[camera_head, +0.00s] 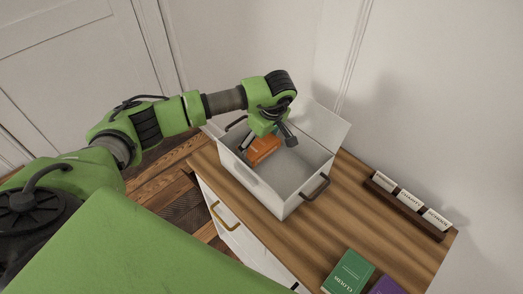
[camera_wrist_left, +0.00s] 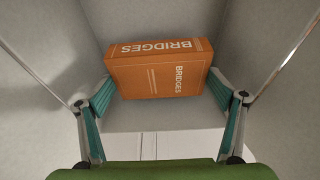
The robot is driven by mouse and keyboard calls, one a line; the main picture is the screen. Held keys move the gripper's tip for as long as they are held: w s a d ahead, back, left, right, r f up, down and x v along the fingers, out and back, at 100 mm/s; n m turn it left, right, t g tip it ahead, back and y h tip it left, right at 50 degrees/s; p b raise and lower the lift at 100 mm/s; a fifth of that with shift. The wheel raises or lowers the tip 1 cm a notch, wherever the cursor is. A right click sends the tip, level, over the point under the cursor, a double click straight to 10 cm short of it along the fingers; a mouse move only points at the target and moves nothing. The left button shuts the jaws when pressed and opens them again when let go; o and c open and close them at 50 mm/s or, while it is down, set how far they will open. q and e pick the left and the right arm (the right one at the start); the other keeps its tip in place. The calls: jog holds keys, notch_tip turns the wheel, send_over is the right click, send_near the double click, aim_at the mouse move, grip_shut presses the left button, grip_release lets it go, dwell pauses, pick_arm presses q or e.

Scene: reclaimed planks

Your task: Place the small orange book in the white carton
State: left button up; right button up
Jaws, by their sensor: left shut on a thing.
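The small orange book (camera_head: 262,150), titled "BRIDGES", is inside the opening of the white carton (camera_head: 275,198) on the wooden cabinet top. My left gripper (camera_head: 268,141) reaches down into the carton and is shut on the book. In the left wrist view, the teal finger pads of the gripper (camera_wrist_left: 161,92) press the left and right ends of the book (camera_wrist_left: 158,72). Grey-white carton walls surround it there. I cannot tell whether the book touches the carton floor. My right gripper is not in view.
A green book (camera_head: 348,273) and a purple book (camera_head: 386,287) lie at the cabinet's front right. A wooden rack (camera_head: 402,205) with white cards stands along the wall. The carton has dark handles and an open flap. The wooden cabinet top (camera_head: 330,222) is clear between them.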

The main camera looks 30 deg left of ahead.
aim_at(261, 146)
pick_arm(q)
notch_tip(261, 146, down, 4)
jog(key=shift+s+r+p, duration=0.1)
jog(key=shift+r+p, duration=0.05)
jog(key=shift+p, duration=0.3)
jog(key=shift+f, duration=0.25)
jog(key=shift+f, duration=0.1)
jog(key=o, duration=1.3)
jog(key=shift+c, duration=0.2)
